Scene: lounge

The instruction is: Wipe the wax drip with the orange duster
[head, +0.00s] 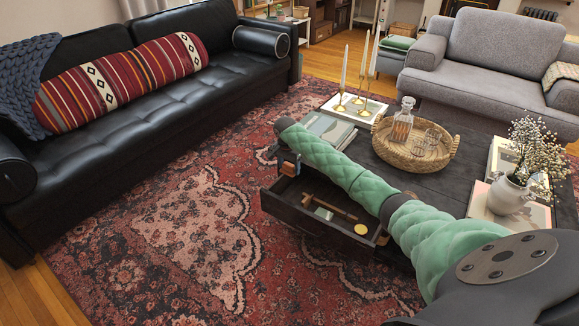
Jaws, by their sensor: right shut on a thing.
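My right arm, in a green padded sleeve, reaches across the table from the lower right. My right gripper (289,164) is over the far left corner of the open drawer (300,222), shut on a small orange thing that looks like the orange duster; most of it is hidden. Three white candles (363,52) stand in brass holders on a white tray (354,108) at the table's far left corner. I cannot make out a wax drip at this size. My left gripper is not in view.
The drawer holds a wooden stick, a green piece and a gold disc (360,229). On the dark table (456,172) are books (328,128), a wicker tray (385,148) with decanter and glasses, and a flower vase (511,194). A black sofa (150,100) is at left, a grey one (500,85) behind.

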